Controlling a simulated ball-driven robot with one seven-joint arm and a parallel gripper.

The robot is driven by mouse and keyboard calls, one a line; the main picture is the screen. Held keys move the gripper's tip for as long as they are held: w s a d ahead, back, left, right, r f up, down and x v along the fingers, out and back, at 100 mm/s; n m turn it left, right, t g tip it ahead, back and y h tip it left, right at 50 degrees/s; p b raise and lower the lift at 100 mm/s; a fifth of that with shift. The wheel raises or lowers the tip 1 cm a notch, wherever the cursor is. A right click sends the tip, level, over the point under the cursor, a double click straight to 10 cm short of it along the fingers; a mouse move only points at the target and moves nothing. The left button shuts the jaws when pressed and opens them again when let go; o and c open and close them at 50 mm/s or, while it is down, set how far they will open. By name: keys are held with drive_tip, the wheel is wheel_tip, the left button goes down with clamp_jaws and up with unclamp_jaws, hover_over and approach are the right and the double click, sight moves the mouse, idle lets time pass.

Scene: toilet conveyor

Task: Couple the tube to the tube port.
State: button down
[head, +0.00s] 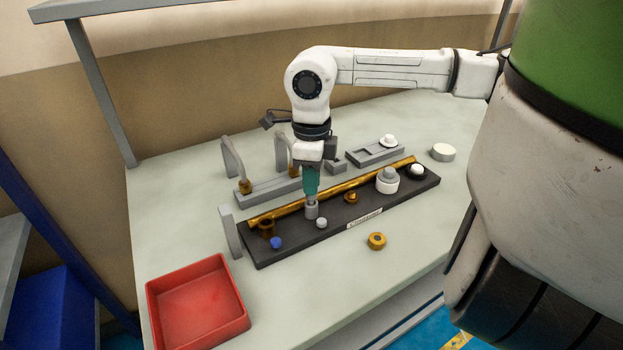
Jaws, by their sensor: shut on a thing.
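My gripper (311,194) points straight down over the dark board (262,257), its narrow teal end low above the board's middle left. It is shut on a short grey cylinder, which looks like the tube (311,210). The tube stands upright, its lower end at or very close to the board; I cannot tell whether it touches or sits around anything there. No tube port can be made out for certain; the spot under the tube is hidden. A small grey round piece (321,222) is just right of and in front of the tube.
A long brass pipe (370,182) lies along the board's back. A blue knob (276,243), a brass fitting (351,197) and a white-grey fitting (387,181) are on the board. A grey rack with hoops (268,190) stands behind. A red tray (198,303) is front left; a brass ring (376,241) lies in front.

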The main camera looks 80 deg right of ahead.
drive_tip(key=shift+f+b, duration=0.8)
drive_tip(key=shift+b, duration=0.05)
drive_tip(key=c, duration=1.1)
unclamp_jaws()
wheel_tip(320, 180, up, 11)
drive_tip(key=shift+f, duration=0.1)
